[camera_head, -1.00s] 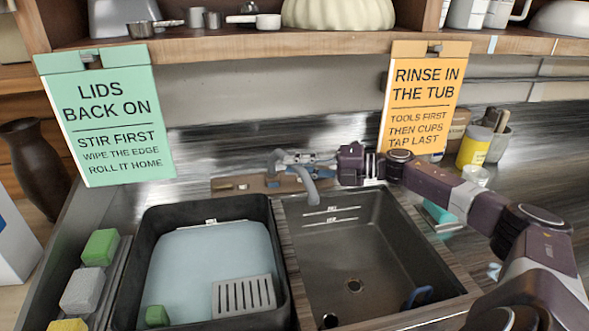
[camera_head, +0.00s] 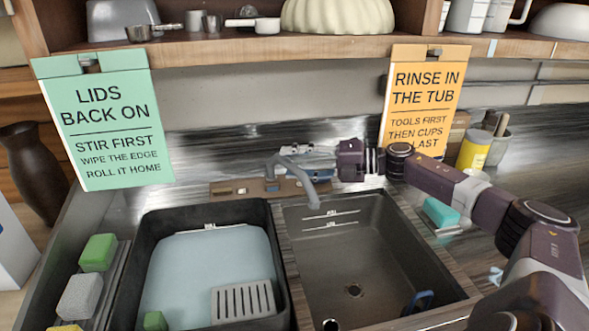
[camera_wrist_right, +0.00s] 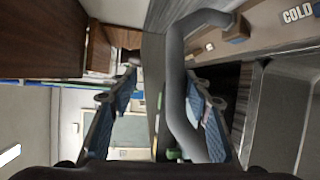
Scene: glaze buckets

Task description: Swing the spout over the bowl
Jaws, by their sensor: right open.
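The grey curved spout (camera_head: 301,178) rises behind the sink and bends down, its tip over the back left part of the empty dark sink bowl (camera_head: 345,255). My right gripper (camera_head: 292,160) reaches in from the right behind the spout. In the right wrist view, the spout (camera_wrist_right: 175,85) runs between the open fingers (camera_wrist_right: 165,95), close to the right-hand finger; I cannot tell whether they touch. The bowl's edge (camera_wrist_right: 260,110) shows at right there. My left gripper is not in view.
A dark tub (camera_head: 155,235) of pale blue water stands left of the bowl. Sponges (camera_head: 98,252) lie at far left, and a teal block (camera_head: 440,212) lies right of the bowl. Hanging signs (camera_head: 105,125) and a shelf (camera_head: 250,44) are above.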

